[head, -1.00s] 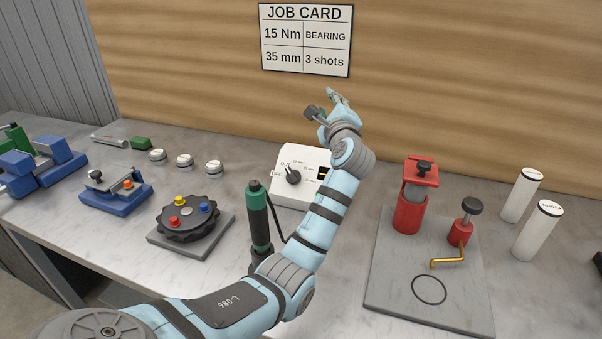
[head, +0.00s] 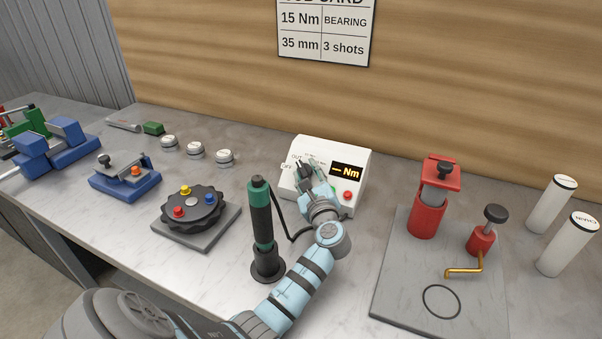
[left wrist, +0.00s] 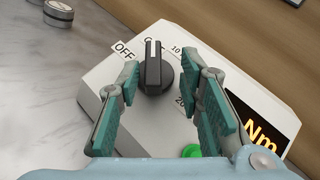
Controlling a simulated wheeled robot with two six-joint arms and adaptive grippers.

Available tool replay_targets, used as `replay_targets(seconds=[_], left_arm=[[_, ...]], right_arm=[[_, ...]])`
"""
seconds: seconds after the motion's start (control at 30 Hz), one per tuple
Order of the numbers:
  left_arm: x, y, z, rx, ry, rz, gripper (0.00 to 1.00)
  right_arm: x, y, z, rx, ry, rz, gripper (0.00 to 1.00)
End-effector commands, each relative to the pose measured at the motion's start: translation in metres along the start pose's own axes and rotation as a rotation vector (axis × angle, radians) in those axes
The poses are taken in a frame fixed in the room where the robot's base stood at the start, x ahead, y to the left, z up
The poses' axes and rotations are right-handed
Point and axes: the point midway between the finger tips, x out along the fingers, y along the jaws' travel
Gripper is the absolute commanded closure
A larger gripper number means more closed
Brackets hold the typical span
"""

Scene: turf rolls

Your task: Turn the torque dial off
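The torque dial is a black knob (left wrist: 154,68) on a white controller box (head: 347,158). In the left wrist view its white pointer line points up the picture, beside the OFF label (left wrist: 123,50). The box's display (head: 347,170) reads "— Nm". My left gripper (left wrist: 167,88) is open over the face of the box, its teal-padded fingers on either side of the knob's lower part. I cannot tell whether they touch it. In the head view my left gripper (head: 310,174) covers the knob. My right gripper is not in view.
A black and green screwdriver (head: 262,225) stands upright left of my left arm, its cable running to the box. A red press (head: 430,200) on a grey plate is to the right. A knobbed turntable (head: 190,208) and white-capped tins (head: 195,150) are to the left.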

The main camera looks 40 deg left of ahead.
Motion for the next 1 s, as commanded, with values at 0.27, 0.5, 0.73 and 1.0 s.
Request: replay_targets(seconds=[0.27,0.5,0.73,1.0], left_arm=[[0.013,0.011,0.007,0.0,-0.007,0.013,0.67],[0.013,0.015,0.009,0.0,-0.01,0.018,0.92],[0.013,0.014,0.008,0.0,-0.008,0.017,1.0],[0.012,0.012,0.007,-0.028,-0.007,0.059,1.0]], right_arm=[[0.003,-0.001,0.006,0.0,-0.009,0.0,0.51],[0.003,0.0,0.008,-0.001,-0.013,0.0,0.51],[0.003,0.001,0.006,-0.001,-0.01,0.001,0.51],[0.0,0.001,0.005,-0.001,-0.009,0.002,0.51]])
